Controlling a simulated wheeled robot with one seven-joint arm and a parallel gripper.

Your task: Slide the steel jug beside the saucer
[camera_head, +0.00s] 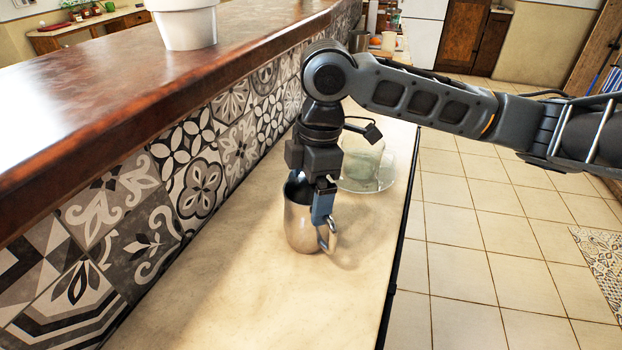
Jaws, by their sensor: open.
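The steel jug (299,228) stands upright on the pale counter, its handle (329,236) toward the right front. My gripper (318,205) points down over the jug's rim. Its jaws are open, with one blue-grey finger in front of the jug's right side near the handle. The other finger is mostly hidden, so I cannot tell whether it is inside the jug or whether the fingers touch it. The saucer (382,183) looks like a clear glass dish behind and right of the jug, partly hidden by my arm. A greenish, glassy item (362,165) sits on it.
A tiled wall (180,190) with a raised wooden ledge (110,85) runs along the counter's left side. A white pot (187,25) stands on the ledge. The counter (270,300) is clear in front of the jug. Its right edge drops to the floor.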

